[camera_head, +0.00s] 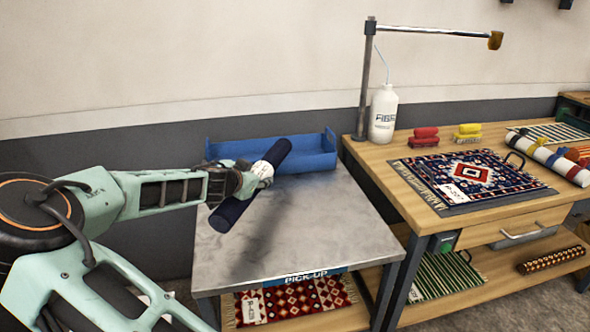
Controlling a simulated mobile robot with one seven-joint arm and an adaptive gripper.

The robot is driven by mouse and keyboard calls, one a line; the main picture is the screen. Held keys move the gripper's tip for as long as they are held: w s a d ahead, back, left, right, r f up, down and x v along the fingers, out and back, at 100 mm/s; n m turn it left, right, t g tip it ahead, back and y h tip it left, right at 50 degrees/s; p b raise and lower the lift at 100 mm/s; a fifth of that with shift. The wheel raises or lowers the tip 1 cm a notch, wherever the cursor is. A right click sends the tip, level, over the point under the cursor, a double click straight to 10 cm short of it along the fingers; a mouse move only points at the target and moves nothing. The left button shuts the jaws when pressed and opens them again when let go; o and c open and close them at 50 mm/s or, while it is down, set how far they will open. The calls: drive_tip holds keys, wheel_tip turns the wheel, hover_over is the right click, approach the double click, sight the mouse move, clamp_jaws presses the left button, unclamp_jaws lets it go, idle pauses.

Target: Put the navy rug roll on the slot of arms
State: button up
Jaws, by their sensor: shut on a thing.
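The navy rug roll (235,207) is in the middle left of the head view, held slantwise above the grey pick-up table, its upper end toward the back right. My gripper (258,176) reaches in from the left and is shut on the roll near its middle, by a white band or label. The fingertips are partly hidden. A shadow lies on the table below the roll, which appears raised off the top. I cannot make out a slot of arms; only small dark fittings (566,4) show at the top right edge.
A blue tray (312,160) sits at the back of the pick-up table (345,240). To the right, a wooden bench (400,160) bears a white bottle (383,115), red and yellow brushes, a patterned rug (475,178) and a pale roll. A lamp-like post arm (430,31) overhangs it. The table front is clear.

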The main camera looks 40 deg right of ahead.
drive_tip(key=a+r+n+t+y, duration=0.2)
drive_tip(key=a+n+y, duration=0.15)
drive_tip(key=a, duration=0.75)
drive_tip(key=w+a+r+n+t+y, duration=0.1)
drive_tip(key=a+n+t+y, duration=0.2)
drive_tip(key=a, duration=0.7)
drive_tip(key=a+r+n+y, duration=0.2)
drive_tip(key=a+n+y, duration=0.25)
drive_tip(key=a, duration=0.65)
wheel_tip(320, 180, up, 11)
drive_tip(key=s+p, duration=0.1)
drive_tip(key=p, duration=1.7)
drive_tip(key=shift+s+d+h+p, duration=0.3)
drive_tip(key=shift+d+h, duration=0.1)
drive_tip(key=shift+d, duration=0.05)
